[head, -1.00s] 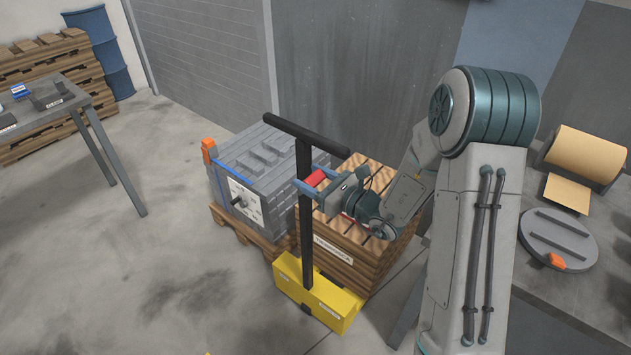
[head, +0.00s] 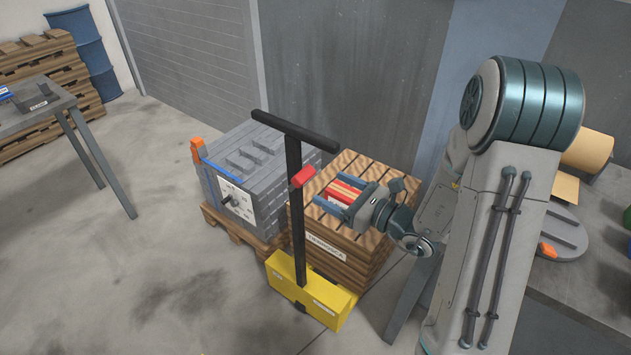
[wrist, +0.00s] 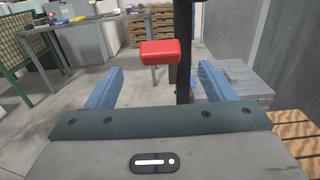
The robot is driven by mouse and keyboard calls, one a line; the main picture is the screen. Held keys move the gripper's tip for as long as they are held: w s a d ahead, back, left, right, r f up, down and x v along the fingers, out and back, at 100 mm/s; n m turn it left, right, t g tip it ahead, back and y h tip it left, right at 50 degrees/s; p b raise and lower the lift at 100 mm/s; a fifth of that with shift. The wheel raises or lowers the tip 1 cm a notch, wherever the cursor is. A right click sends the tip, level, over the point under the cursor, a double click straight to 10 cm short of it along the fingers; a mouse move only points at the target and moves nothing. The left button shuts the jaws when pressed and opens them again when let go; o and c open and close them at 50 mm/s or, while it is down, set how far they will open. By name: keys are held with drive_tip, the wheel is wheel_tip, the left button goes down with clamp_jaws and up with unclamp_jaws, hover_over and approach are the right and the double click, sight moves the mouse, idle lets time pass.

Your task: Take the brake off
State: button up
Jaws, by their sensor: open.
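A black T-handled post (head: 295,210) stands upright on a yellow base (head: 335,305) on the floor. A red block (head: 304,178), seemingly the brake lever, sits on the right side of the post below the crossbar. In the wrist view the red block (wrist: 165,52) is ahead between my fingers' lines, with the dark post (wrist: 184,60) just right of it. My gripper (head: 338,193) is open, its two blue fingers apart and empty. It is right of the post, pointing at it, and not touching the red block.
A grey die block (head: 262,155) on a pallet is to the left. A grey table (head: 28,122) is at far left. Open floor lies in front on the left.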

drive_tip(key=v, duration=0.4)
drive_tip(key=shift+s, duration=0.1)
